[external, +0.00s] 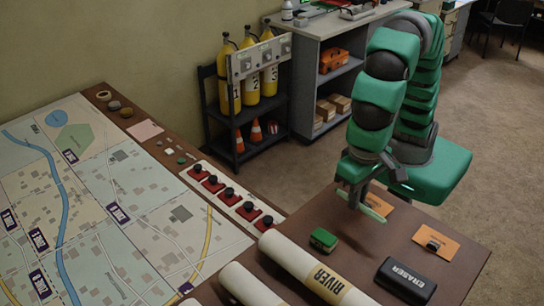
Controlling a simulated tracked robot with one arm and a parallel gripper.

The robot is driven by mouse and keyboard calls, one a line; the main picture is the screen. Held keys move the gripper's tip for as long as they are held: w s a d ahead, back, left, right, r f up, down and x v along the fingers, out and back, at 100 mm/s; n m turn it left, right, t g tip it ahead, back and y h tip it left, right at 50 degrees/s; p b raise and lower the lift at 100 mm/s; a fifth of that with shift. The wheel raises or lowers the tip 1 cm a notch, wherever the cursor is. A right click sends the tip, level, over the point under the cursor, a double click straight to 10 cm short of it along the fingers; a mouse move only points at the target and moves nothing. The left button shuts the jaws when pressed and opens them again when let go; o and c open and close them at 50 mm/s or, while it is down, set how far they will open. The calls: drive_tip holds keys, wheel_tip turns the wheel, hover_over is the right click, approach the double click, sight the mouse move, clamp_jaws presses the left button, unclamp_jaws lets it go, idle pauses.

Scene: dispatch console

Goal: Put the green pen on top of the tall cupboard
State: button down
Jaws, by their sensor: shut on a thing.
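My gripper (361,202) points down over the right part of the brown table. It is shut on a slim light green thing, which looks like the green pen (376,205). The fingers partly hide the pen, and I cannot tell whether it touches the table or is just above it. No tall cupboard can be made out for sure in this view.
An orange card (437,242), a small green block (323,239), a black eraser (406,279) and rolled maps (312,267) lie around my gripper. Red-based black knobs (230,195) and a large map (110,200) lie left. A grey shelf unit (305,75) stands behind.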

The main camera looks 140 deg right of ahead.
sight(347, 230)
drive_tip(key=shift+w+a+f, duration=0.1)
drive_tip(key=shift+w+a, duration=0.1)
drive_tip(key=shift+w, duration=0.55)
drive_tip(key=shift+w+a+f, duration=0.1)
drive_tip(key=shift+w+a, duration=0.05)
drive_tip(key=shift+w, duration=0.55)
drive_tip(key=shift+w, duration=0.2)
drive_tip(key=shift+f+p, duration=0.6)
drive_tip(key=shift+f, duration=1.15)
drive_tip(key=shift+f, duration=0.15)
drive_tip(key=c, duration=1.5)
unclamp_jaws()
wheel_tip(347, 230, up, 12)
drive_tip(key=shift+r+p, duration=0.15)
drive_tip(key=shift+p, duration=0.55)
